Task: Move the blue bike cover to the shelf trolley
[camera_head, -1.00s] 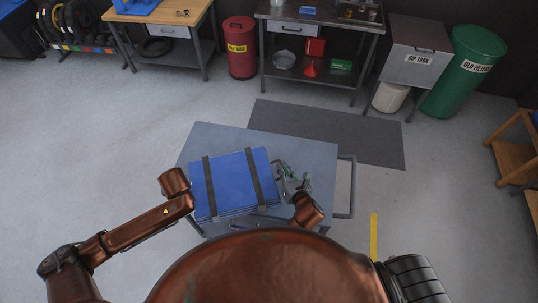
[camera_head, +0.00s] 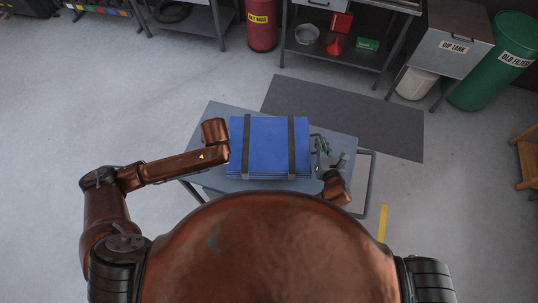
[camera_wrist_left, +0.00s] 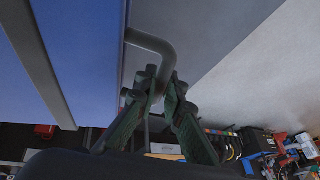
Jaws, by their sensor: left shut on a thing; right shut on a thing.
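The blue bike cover (camera_head: 269,146) is a folded rectangular stack with two dark straps. It is over the grey top of the shelf trolley (camera_head: 220,113); I cannot tell whether it rests there or hangs just above. My left gripper (camera_wrist_left: 160,88) is shut on a dark bent handle (camera_wrist_left: 152,42) at the cover's left side; in the head view, my left wrist hides it. My right gripper (camera_head: 325,160) is shut at the cover's right side, where a similar handle shows. The trolley's lower part is mostly hidden.
The trolley's push bar (camera_head: 369,185) sticks out at the right. A dark grey mat (camera_head: 345,115) lies behind it. A workbench (camera_head: 350,55), dip tank (camera_head: 452,45) and green bin (camera_head: 490,62) stand farther back. The floor left of the trolley is clear.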

